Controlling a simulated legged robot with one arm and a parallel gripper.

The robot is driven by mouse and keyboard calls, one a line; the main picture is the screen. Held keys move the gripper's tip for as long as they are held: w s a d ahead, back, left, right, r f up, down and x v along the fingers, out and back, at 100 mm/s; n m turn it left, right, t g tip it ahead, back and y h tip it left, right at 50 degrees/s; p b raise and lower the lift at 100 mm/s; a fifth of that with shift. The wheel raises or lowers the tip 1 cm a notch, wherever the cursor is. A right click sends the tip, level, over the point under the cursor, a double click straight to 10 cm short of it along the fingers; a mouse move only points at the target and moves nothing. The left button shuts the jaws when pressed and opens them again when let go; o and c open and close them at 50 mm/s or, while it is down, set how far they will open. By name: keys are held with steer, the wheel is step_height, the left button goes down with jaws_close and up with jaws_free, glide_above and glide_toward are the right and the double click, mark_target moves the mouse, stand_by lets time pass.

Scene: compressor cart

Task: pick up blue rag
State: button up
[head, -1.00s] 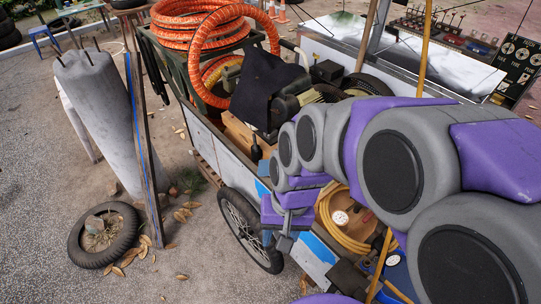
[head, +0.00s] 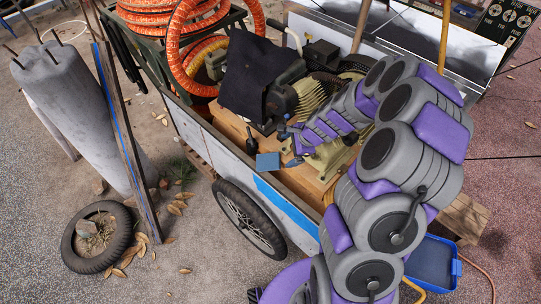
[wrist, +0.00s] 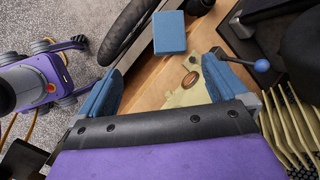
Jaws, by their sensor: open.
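A small flat blue rectangle, which looks like the folded blue rag (head: 267,162), lies at the near side wall of the cart beside the wooden bed. In the wrist view the blue rag (wrist: 169,33) is ahead of the fingertips and apart from them. My gripper (head: 292,139) is over the cart bed, just up and right of the rag. In the wrist view my gripper (wrist: 162,78) has its two blue fingers spread wide, with nothing between them but the wooden bed and a pale metal part below.
A dark cloth (head: 255,77) drapes over the compressor next to my gripper. Orange hose coils (head: 190,45) stand behind. The cart wheel (head: 248,218) is below the side wall. A blue-knobbed lever (wrist: 262,65) stands close to the right finger.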

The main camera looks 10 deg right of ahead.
steer(key=d+f, duration=0.1)
steer(key=b, duration=0.3)
glide_toward(272, 161)
steer(key=f, duration=0.1)
steer(key=a+f, duration=0.1)
steer(key=f, duration=0.1)
steer(key=shift+a+f+m, duration=0.1)
steer(key=shift+a+m, duration=0.15)
steer(key=shift+m, duration=0.15)
steer(key=shift+w+b+x, duration=0.2)
steer(key=shift+b+x, duration=0.4)
steer(key=shift+x, duration=0.85)
steer(key=shift+w+b+x, duration=0.2)
steer(key=shift+b+x, duration=0.4)
steer(key=shift+x, duration=0.85)
steer(key=shift+d, duration=0.2)
steer(key=shift+c, duration=0.2)
steer(key=c, duration=1)
steer(key=shift+c, duration=0.2)
steer(key=shift+r, duration=0.25)
